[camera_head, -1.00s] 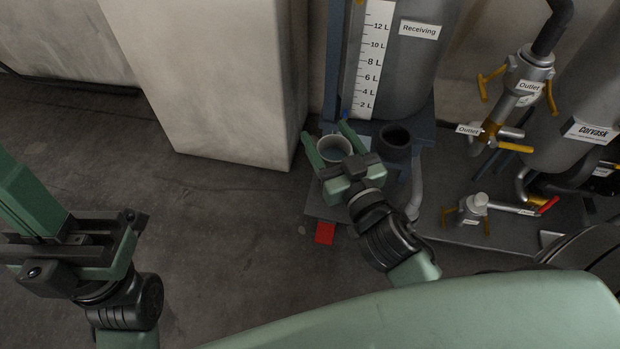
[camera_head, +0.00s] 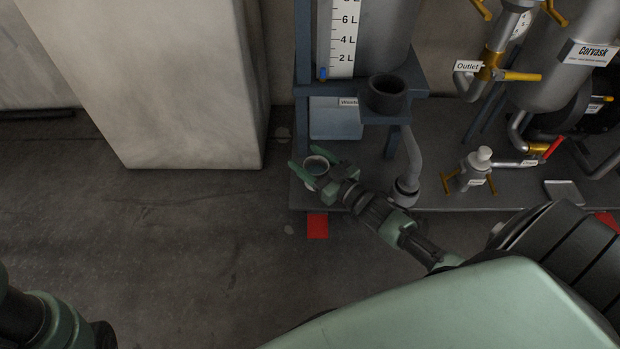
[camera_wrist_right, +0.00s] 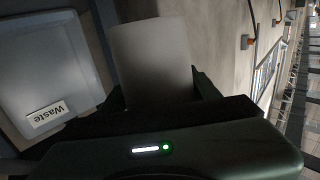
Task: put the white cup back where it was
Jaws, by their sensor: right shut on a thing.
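The white cup (camera_head: 317,166) is upright between the fingers of my right gripper (camera_head: 304,158), which is shut on it. It is low over the left front part of the dark base plate (camera_head: 440,194); I cannot tell whether it touches the plate. The cup's inside looks dark, and its contents are unclear. In the right wrist view the cup (camera_wrist_right: 155,70) is a pale grey shape between dark fingers. Of my left arm only a part shows at the bottom left of the head view; its gripper is out of view.
A blue-grey bin labelled "Waste" (camera_head: 336,122) stands just behind the cup; it also shows in the wrist view (camera_wrist_right: 45,60). A dark funnel (camera_head: 386,94) with a grey pipe is to the right. A red floor mark (camera_head: 317,226) lies in front. Open floor is left.

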